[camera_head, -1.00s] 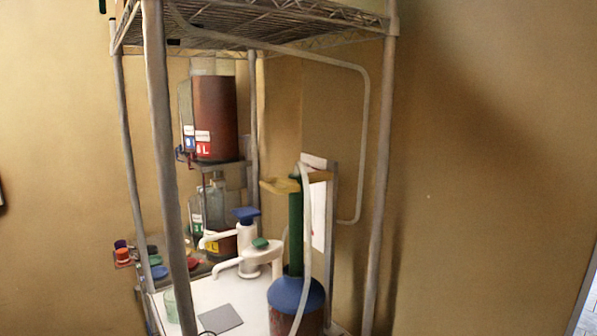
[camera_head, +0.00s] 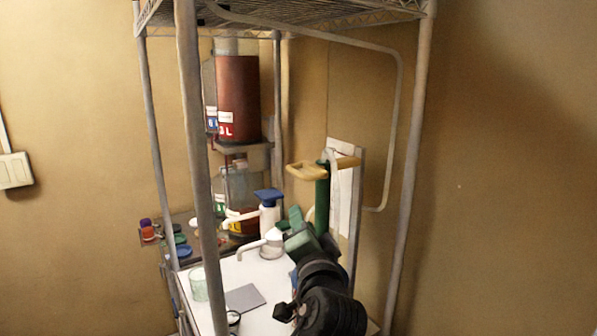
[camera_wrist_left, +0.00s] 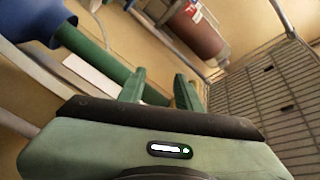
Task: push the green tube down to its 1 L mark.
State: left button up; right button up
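The green tube (camera_head: 322,205) stands upright at the right side of the rack, with a yellow piece (camera_head: 306,171) at its top. Its lower part and the bucket under it are hidden behind my left arm. No 1 L mark can be made out. My left gripper (camera_head: 298,222) is beside the tube, on its left in the head view. In the left wrist view the tube (camera_wrist_left: 92,50) slants across the upper left, outside the fingers. The gripper (camera_wrist_left: 160,78) is open, with a gap between its green fingers. My right gripper is not in view.
Rack posts (camera_head: 197,170) stand in front and at the sides. A blue-topped pump bottle (camera_head: 269,207), another white spout and a glass (camera_head: 199,284) stand on the white surface (camera_head: 232,274). A pale hose (camera_head: 398,120) bends down at the right.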

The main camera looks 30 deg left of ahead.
pick_arm(q)
jog(key=y, duration=0.2)
send_near(297, 176)
jog(key=shift+t, duration=0.3)
jog(key=x, duration=0.4)
jog(key=shift+w+a+f, duration=0.1)
jog(key=shift+w+a, duration=0.1)
jog(key=p+x, duration=0.3)
jog(key=x, duration=0.3)
jog(key=shift+a, duration=0.1)
jog(key=shift+w+a+p, duration=0.4)
jog(key=shift+w, duration=0.1)
jog(key=shift+f, duration=0.1)
grip_shut()
